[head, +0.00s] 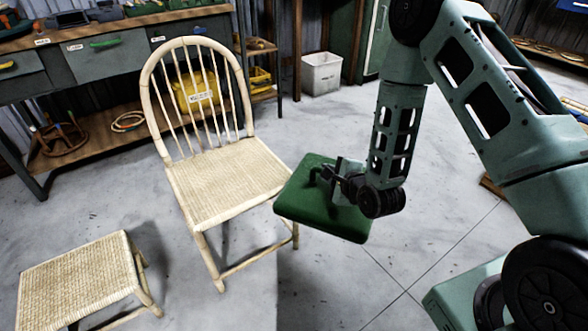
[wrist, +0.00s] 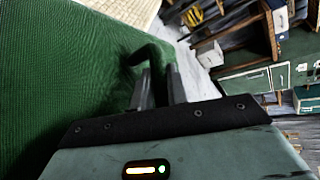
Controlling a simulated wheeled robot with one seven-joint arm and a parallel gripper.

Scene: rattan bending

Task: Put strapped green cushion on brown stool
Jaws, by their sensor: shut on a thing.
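The green cushion (head: 320,212) hangs in the air right of the chair, roughly flat and slightly tilted. In the wrist view the cushion (wrist: 50,70) fills the left side, and the strap loops between the fingers (wrist: 159,78). A low stool (head: 78,280) with a pale woven seat stands at the lower left, its seat empty. A brown wooden edge (head: 492,187) shows at right, mostly hidden behind my arm.
A pale rattan chair (head: 225,180) with a spindle back stands between the stool and the cushion, its seat empty. A workbench (head: 105,55) with drawers runs along the back left. A white bin (head: 321,74) stands behind. The floor (head: 340,285) at front centre is clear.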

